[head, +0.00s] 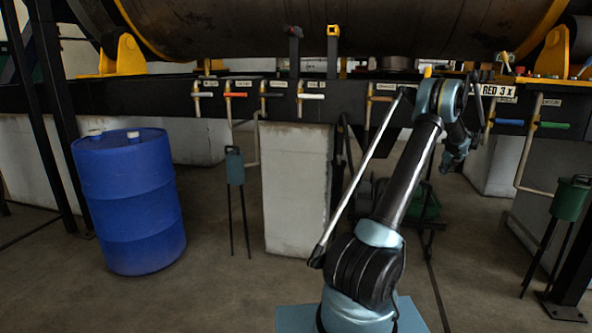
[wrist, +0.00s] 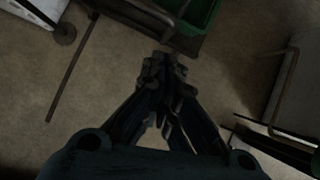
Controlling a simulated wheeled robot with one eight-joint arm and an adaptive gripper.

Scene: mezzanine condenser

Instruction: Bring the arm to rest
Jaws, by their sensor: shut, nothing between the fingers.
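My arm stands in the right half of the head view, its upper link leaning up and to the right from my base to the elbow. Past the elbow, the forearm runs away from me and the wrist bends down. My gripper (head: 448,166) hangs below it, small and dark in the head view. In the wrist view my gripper (wrist: 164,68) points at the concrete floor, its fingertips together with nothing between them. A green object (wrist: 202,14) lies beyond the fingertips at the top of the wrist view.
A black beam (head: 120,97) with several coloured valve handles runs across under a large dark tank (head: 300,25). A blue drum (head: 130,200) stands left, a concrete pier (head: 297,190) in the middle. A green container on legs (head: 570,197) is at right. Floor between drum and pier is mostly open.

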